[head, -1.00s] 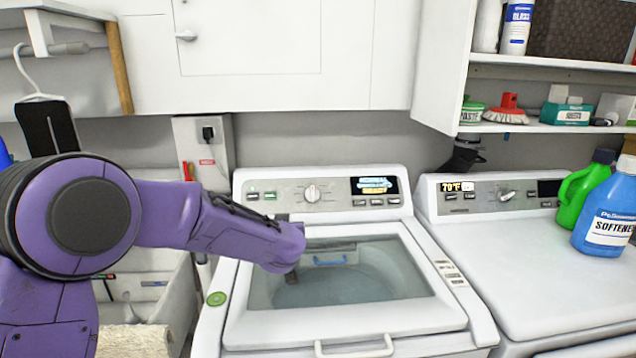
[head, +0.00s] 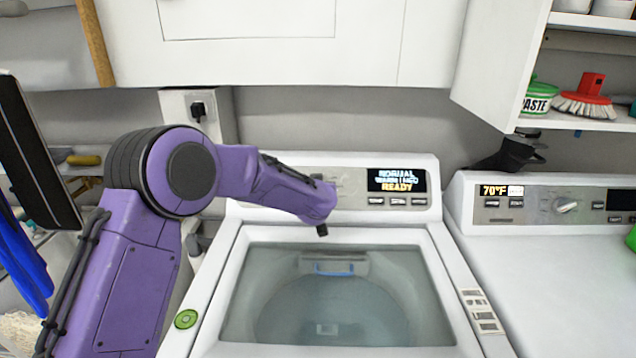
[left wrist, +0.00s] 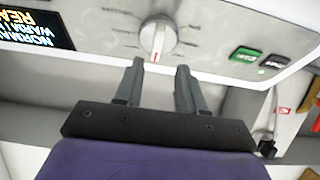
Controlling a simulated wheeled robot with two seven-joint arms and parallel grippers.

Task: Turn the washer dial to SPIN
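The washer (head: 240,270) stands in front of me with its glass lid closed. Its dial (left wrist: 158,38) is a round pale knob with a raised grip and a red mark, on the grey control panel (left wrist: 215,20). The marks around it are too small to read. In the head view the dial is mostly hidden behind my left wrist. My left gripper (left wrist: 160,72) is open and empty, its two fingers pointing at the dial, one either side of its line, just short of it. The display (head: 397,180) reads NORMAL, a blurred line and READY. My right gripper is not in view.
White cabinets (head: 270,60) hang above the panel. A shelf at the right holds a red brush (head: 588,98) and a green-lidded tub (head: 538,98).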

